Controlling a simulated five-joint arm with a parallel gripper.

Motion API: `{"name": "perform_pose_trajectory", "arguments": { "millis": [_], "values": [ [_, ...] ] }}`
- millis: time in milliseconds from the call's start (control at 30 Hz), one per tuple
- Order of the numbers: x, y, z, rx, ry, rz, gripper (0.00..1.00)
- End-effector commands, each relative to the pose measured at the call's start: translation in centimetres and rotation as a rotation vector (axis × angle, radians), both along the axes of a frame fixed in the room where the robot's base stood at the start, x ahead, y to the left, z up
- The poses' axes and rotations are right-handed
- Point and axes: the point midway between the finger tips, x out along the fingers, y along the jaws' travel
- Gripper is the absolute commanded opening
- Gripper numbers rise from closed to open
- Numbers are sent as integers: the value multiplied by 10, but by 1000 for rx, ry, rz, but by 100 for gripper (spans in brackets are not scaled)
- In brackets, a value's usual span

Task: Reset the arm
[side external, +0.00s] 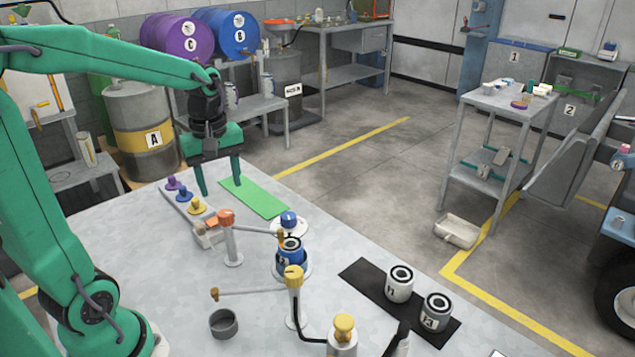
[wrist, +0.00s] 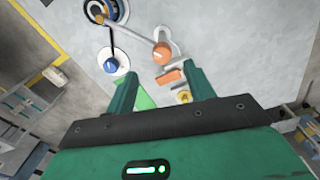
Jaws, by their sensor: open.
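My green arm reaches over the table from the left in the side view. My gripper (side external: 219,178) hangs fingers down above the far left part of the grey table (side external: 130,240), near the green mat (side external: 254,198). Its two fingers are wide apart with nothing between them. In the wrist view my gripper (wrist: 163,92) also shows open and empty. Part of the green mat (wrist: 146,102) shows beyond the left finger. I cannot tell the exact gap between the fingertips and the table.
Purple, blue and yellow knobs (side external: 183,193) stand on a rack near my gripper. An orange-topped post (side external: 230,240), a yellow-topped post (side external: 295,290) and a blue can (side external: 290,255) stand mid-table. A grey cup (side external: 224,323) is in front.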

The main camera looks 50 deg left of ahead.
Motion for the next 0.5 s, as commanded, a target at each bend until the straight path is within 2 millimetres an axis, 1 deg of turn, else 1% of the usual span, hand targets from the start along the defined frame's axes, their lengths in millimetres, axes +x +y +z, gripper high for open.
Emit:
{"name": "perform_pose_trajectory", "arguments": {
  "millis": [167,500],
  "values": [
    [-10,-21,13,32,-66,-199,53],
    [-40,-67,33,145,-223,-720,53]
  ]
}}
